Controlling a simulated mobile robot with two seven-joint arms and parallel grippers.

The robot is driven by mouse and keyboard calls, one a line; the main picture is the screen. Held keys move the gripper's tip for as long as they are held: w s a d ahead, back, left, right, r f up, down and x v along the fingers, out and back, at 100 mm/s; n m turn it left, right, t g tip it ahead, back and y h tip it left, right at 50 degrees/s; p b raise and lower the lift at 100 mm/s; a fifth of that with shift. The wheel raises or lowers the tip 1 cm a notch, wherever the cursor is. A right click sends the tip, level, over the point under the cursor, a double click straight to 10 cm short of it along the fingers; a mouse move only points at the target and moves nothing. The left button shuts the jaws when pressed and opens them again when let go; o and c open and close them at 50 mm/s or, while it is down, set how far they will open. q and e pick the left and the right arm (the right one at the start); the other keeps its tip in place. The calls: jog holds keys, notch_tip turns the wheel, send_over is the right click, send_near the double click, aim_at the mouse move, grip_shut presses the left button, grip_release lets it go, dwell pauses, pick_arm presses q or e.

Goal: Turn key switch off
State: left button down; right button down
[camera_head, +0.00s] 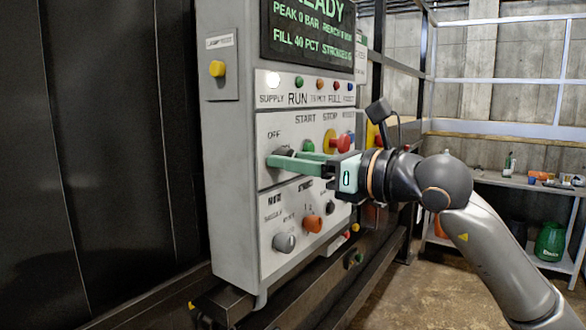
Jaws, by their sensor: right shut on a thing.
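The key switch (281,151) is a small dark grey knob under the word OFF on the light control panel (228,190). My right gripper (275,157) comes in from the right with green fingers, shut on the key switch. The fingers cover most of the switch, so its exact angle is hidden. My left gripper is out of view.
Near the fingers are a green start button (308,146) and a red stop button (341,143). Below are a grey knob (284,243) and an orange knob (313,223). A lit display (310,30) is above. Shelves (510,182) stand at the right.

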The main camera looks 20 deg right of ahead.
pick_arm(q)
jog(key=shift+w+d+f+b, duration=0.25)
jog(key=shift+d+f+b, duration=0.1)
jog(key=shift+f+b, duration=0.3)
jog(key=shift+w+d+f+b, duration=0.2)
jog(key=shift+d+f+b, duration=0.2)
jog(key=shift+b, duration=0.4)
pick_arm(e)
jog(key=shift+n, duration=4.4)
jog(key=c, duration=0.8)
grip_release()
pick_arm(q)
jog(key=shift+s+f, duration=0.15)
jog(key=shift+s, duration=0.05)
pick_arm(e)
jog(key=o, duration=0.4)
jog(key=shift+c, duration=0.2)
jog(key=shift+d, duration=0.1)
